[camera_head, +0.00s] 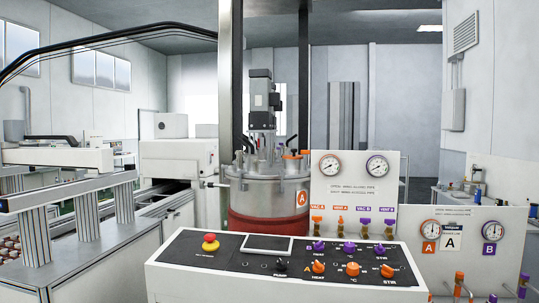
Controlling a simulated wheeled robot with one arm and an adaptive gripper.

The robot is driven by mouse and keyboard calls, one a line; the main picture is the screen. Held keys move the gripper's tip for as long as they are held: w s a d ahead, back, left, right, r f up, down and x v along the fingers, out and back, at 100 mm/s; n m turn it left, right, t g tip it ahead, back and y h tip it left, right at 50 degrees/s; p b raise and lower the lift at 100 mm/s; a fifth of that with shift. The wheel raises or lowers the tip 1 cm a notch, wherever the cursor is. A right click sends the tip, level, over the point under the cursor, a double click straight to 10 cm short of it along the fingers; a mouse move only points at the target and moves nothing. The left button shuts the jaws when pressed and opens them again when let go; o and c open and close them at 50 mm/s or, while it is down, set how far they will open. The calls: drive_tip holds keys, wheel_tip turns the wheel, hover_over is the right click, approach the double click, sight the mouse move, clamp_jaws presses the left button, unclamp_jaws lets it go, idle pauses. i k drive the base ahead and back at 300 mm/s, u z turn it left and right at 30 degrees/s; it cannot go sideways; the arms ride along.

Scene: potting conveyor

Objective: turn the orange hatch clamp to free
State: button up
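A steel vessel (265,191) with an orange "A" label and a dark red band low on its side stands behind the control panel. A small orange part (293,156) sits on the right side of its lid, on or beside a dark fitting; it looks like the hatch clamp. It is too small in the head view to tell which way it is turned. My gripper is not in view.
The control panel (205,279) with a red stop button (210,243) and several orange and purple knobs stands in front of the vessel. A white gauge board (352,185) stands close to the vessel's right. Dark upright posts rise beside it. A conveyor line (45,203) fills the left.

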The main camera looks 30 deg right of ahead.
sight(304, 153)
drive_tip(key=z, duration=0.1)
drive_tip(key=k, duration=0.4)
drive_tip(key=u, duration=1.2)
drive_tip(key=i, duration=1.2)
drive_tip(key=z, duration=1.1)
drive_tip(key=i, duration=0.8)
drive_tip(key=z, duration=0.7)
